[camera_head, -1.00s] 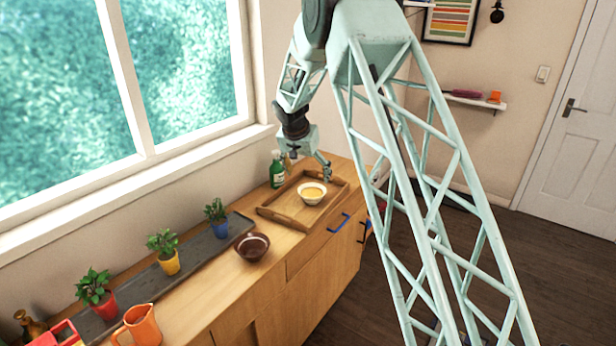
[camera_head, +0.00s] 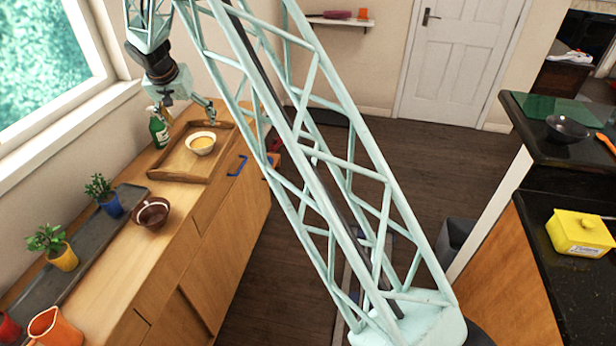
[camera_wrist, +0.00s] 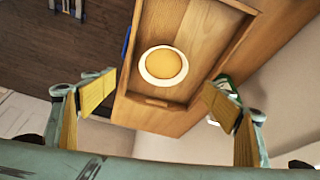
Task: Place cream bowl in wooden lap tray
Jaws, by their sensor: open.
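The cream bowl (camera_head: 201,143), with a yellow-orange inside, sits upright in the wooden lap tray (camera_head: 182,176) on the counter. The wrist view also shows the bowl (camera_wrist: 163,66) inside the tray (camera_wrist: 151,112). My gripper (camera_head: 190,112) is above the back part of the tray, apart from the bowl. In the wrist view my gripper (camera_wrist: 160,110) has its two yellow-padded fingers wide apart with nothing between them.
A green bottle (camera_head: 158,130) stands at the tray's back left edge. A dark brown bowl (camera_head: 151,213) is nearer on the counter (camera_head: 185,223). Potted plants stand on a grey strip. At right, a dark counter holds a black bowl (camera_head: 567,128) and a yellow box (camera_head: 580,233).

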